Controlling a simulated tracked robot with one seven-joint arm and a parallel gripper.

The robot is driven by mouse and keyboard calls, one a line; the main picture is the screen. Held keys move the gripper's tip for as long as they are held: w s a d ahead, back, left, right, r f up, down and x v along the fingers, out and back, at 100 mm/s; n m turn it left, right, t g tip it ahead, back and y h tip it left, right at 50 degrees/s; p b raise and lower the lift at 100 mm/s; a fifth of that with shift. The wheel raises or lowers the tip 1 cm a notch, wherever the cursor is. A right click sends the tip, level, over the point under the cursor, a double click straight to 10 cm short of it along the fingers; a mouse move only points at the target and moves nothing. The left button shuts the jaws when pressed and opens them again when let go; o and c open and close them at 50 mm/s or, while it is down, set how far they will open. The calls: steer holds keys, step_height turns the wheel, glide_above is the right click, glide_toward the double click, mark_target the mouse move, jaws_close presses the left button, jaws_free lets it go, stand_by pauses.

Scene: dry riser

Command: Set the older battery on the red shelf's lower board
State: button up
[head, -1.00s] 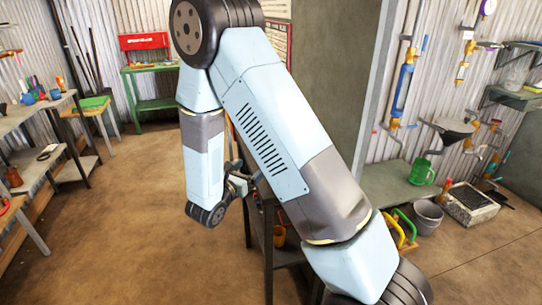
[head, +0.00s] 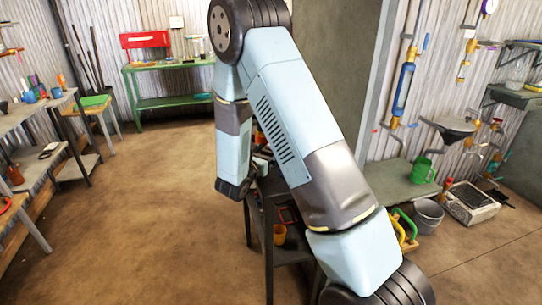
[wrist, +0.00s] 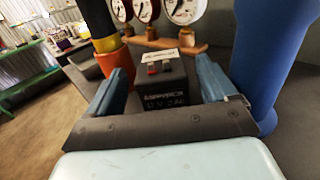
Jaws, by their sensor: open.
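A black battery (wrist: 165,78) stands upright in the wrist view, with a white label and red and dark terminals on top and writing on its front face. I cannot read a date on it. My gripper (wrist: 165,88) is open, its two blue fingers to the left and right of the battery, which is not clasped. In the head view my arm hides most of the gripper and the battery, over a dark stand (head: 257,228). I cannot make out a red shelf for certain in either view.
A blue cylinder (wrist: 268,55) stands close right of the fingers, and an orange, yellow and black object (wrist: 108,45) close left. Dial gauges (wrist: 183,10) stand behind. An orange mug (head: 280,234) sits on the stand's lower level. The brown floor (head: 150,220) at left is clear.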

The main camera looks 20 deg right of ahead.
steer(key=shift+x, duration=1.4)
jaws_close()
